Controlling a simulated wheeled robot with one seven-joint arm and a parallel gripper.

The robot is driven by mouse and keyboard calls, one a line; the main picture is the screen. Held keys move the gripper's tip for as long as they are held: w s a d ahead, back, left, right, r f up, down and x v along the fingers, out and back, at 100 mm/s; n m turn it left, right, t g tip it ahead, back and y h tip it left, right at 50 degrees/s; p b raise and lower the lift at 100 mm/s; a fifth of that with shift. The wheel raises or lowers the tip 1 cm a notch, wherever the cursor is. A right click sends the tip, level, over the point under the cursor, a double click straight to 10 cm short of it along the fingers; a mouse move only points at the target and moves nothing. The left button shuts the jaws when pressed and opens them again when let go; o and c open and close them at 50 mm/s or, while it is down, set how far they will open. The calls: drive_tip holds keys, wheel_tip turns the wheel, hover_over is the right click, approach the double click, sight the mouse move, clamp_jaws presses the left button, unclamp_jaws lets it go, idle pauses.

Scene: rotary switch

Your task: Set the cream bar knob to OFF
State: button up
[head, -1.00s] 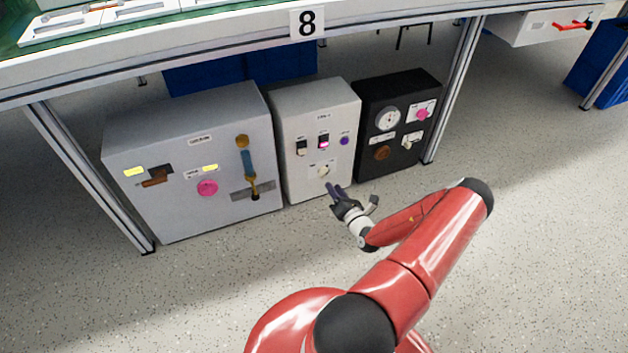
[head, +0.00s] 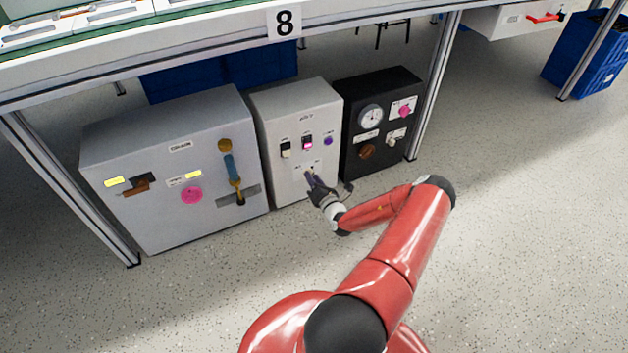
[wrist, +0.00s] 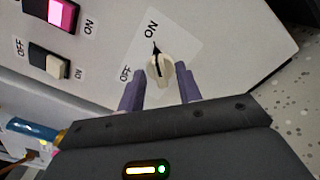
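The cream bar knob (wrist: 161,70) sits on the pale front panel of the middle box (head: 296,120). In the wrist view its dark pointer mark aims at the ON label (wrist: 151,30), and the OFF label (wrist: 125,73) is to its left. My gripper (wrist: 159,74) is open, with one purple finger on each side of the knob. Gaps show between the fingers and the knob, and I cannot tell any contact. In the head view my gripper (head: 311,180) is in front of the lower panel and mostly hides the knob.
Two rocker switches, one lit pink (head: 307,143) and one cream (head: 286,150), and a purple button (head: 328,141) are above the knob. A grey box (head: 165,215) with a lever stands left, a black box (head: 355,90) right. The table edge (head: 200,52) overhangs them.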

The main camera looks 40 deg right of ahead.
clamp_jaws()
drive_tip(key=shift+a+n+p, duration=0.15)
drive_tip(key=shift+n+p, duration=1.45)
drive_tip(key=shift+n, duration=2.9)
drive_tip(key=shift+a+n+p, duration=0.1)
drive_tip(key=shift+n+p, duration=1.5)
drive_tip(key=shift+n, duration=2.9)
